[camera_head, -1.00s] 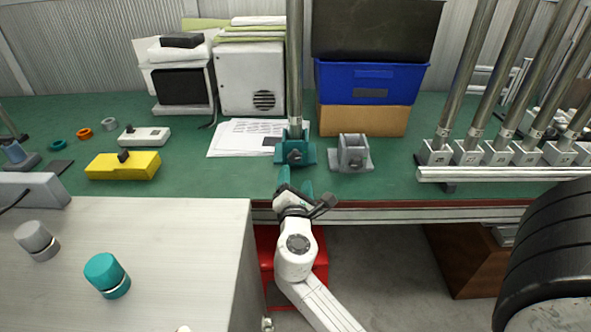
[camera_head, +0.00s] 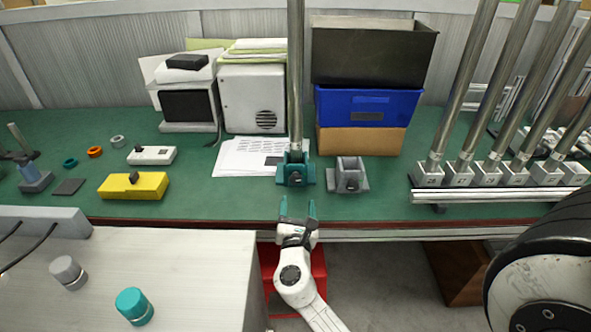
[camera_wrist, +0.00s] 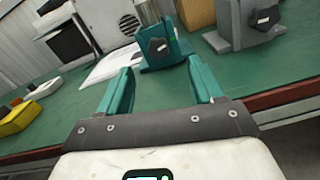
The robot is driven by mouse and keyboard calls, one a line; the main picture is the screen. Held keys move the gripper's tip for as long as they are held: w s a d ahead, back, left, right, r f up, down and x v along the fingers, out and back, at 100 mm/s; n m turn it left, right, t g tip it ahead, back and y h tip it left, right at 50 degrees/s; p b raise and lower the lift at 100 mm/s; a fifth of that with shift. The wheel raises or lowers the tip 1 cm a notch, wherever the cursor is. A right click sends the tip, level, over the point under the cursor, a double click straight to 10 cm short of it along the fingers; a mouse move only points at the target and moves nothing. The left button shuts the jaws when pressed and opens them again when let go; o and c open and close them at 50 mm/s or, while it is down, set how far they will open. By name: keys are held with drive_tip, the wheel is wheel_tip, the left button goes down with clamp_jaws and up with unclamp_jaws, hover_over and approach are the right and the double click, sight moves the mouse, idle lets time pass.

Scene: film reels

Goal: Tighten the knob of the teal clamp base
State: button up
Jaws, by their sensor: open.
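The teal clamp base (camera_head: 283,171) stands on the green bench with a tall metal pole (camera_head: 295,80) upright in it. Its dark knob (camera_head: 295,178) is on the front face, towards me, and shows larger in the wrist view (camera_wrist: 158,46). My gripper (camera_head: 297,208) is open and empty at the bench's front edge, in front of the teal base and apart from it. In the wrist view its two teal fingers (camera_wrist: 160,85) point towards the bench, with the knob beyond and between them.
A grey clamp base (camera_head: 349,176) without a pole stands just right of the teal one. Papers (camera_head: 240,160) lie behind to the left, and a yellow block (camera_head: 133,187) farther left. Stacked bins (camera_head: 368,105) stand behind. Several poles in numbered bases (camera_head: 457,176) stand at the right.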

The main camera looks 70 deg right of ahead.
sight(296, 181)
drive_tip(key=w+d+n, duration=0.1)
drive_tip(key=d, duration=0.2)
drive_tip(key=w+d+n+p, duration=0.1)
drive_tip(key=w+d, duration=0.1)
drive_tip(key=d, duration=0.1)
drive_tip(key=w+d+n+p, duration=0.1)
drive_tip(key=d, duration=0.2)
drive_tip(key=shift+w+d+f, duration=0.25)
drive_tip(key=shift+f, duration=0.05)
